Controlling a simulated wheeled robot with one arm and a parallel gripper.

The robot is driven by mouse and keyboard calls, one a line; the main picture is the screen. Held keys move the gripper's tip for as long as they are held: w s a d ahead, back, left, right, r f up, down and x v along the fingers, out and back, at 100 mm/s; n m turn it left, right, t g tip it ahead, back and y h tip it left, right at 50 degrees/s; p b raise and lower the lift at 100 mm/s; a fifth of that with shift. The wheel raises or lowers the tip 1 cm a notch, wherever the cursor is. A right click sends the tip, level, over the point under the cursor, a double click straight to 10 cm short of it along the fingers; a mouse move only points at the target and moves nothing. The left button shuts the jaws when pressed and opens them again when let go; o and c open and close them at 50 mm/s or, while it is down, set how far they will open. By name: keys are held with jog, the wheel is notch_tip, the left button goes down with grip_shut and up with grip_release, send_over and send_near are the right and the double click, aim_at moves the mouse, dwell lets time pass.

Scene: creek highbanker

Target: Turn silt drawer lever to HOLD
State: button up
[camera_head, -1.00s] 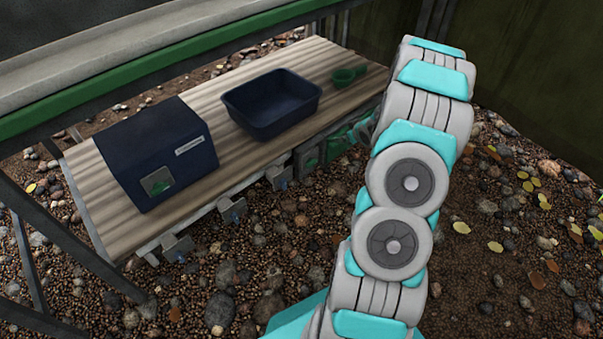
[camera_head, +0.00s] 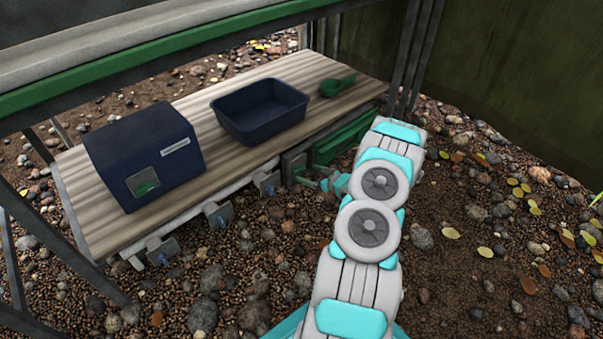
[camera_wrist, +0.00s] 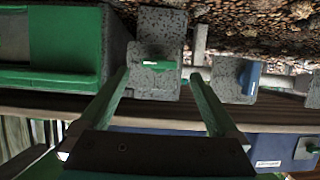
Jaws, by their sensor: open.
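The green silt drawer (camera_head: 343,138) sits at the far end of the bench's front side, and its green body (camera_wrist: 60,65) fills the upper left of the wrist view. Beside it is a grey speckled plate (camera_wrist: 150,88) with a short green lever (camera_wrist: 150,64) bearing a white mark. In the head view this plate (camera_head: 292,163) is small and the lever's setting cannot be read; no HOLD label is legible. My gripper (camera_wrist: 160,74) is open, its two fingers apart on either side of the plate and lever. Whether they touch it cannot be told. In the head view, my gripper (camera_head: 333,184) is close to the plate.
Several grey plates with blue handles (camera_head: 266,183) line the bench's front edge; one such handle (camera_wrist: 250,78) lies right of my fingers. A navy box (camera_head: 145,155), a navy tub (camera_head: 260,110) and a green scoop (camera_head: 336,86) rest on the ribbed board. Stony ground surrounds it.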

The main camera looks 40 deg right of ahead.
aim_at(301, 171)
jog(key=shift+x, duration=2.3)
jog(key=shift+d+r, duration=0.1)
jog(key=c, duration=1.4)
